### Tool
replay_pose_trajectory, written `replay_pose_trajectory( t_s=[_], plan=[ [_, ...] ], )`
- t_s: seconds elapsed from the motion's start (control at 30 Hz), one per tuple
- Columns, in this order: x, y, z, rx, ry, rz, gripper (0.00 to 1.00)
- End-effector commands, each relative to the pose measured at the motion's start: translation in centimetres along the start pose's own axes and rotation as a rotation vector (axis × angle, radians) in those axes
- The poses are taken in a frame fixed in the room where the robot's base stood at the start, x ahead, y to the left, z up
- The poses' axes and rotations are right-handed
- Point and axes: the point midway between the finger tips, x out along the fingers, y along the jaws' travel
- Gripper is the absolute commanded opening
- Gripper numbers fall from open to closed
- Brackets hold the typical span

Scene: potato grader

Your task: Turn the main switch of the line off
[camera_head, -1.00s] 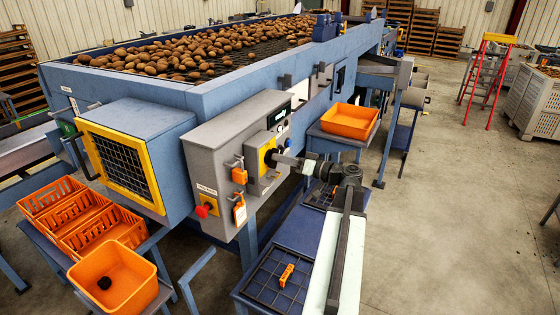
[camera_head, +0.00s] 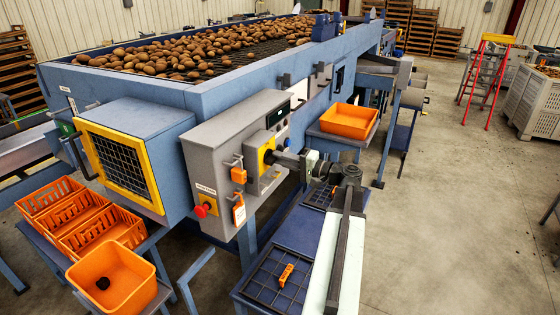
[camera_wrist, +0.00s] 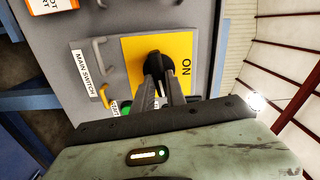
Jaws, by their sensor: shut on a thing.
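The main switch is a black knob (camera_wrist: 153,65) on a yellow plate (camera_wrist: 187,52), beside a "MAIN SWITCH" label (camera_wrist: 84,73) in the wrist view. The word "ON" shows at the plate's right edge there. My gripper (camera_wrist: 160,90) is shut on the knob, one finger on each side. The fingers hide part of the knob and the lower plate, so I cannot tell its exact setting. In the head view the yellow plate (camera_head: 265,151) is on the grey control box (camera_head: 222,160), and my gripper (camera_head: 275,157) reaches it from the right.
A red stop button (camera_head: 201,211) and orange tags (camera_head: 239,212) are on the box. In the wrist view a handle (camera_wrist: 98,48) and a green button (camera_wrist: 126,108) are close by. Orange crates (camera_head: 75,215) stand left; open floor (camera_head: 440,220) lies right.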

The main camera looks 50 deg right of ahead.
Motion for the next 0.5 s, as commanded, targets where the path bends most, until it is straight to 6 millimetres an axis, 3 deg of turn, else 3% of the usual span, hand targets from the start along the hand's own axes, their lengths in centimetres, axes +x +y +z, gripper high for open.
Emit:
replay_pose_trajectory(
  t_s=[0.5],
  plan=[
    [0.02, 0.23, 0.12, 0.160, -0.002, 0.004, 0.00]
  ],
)
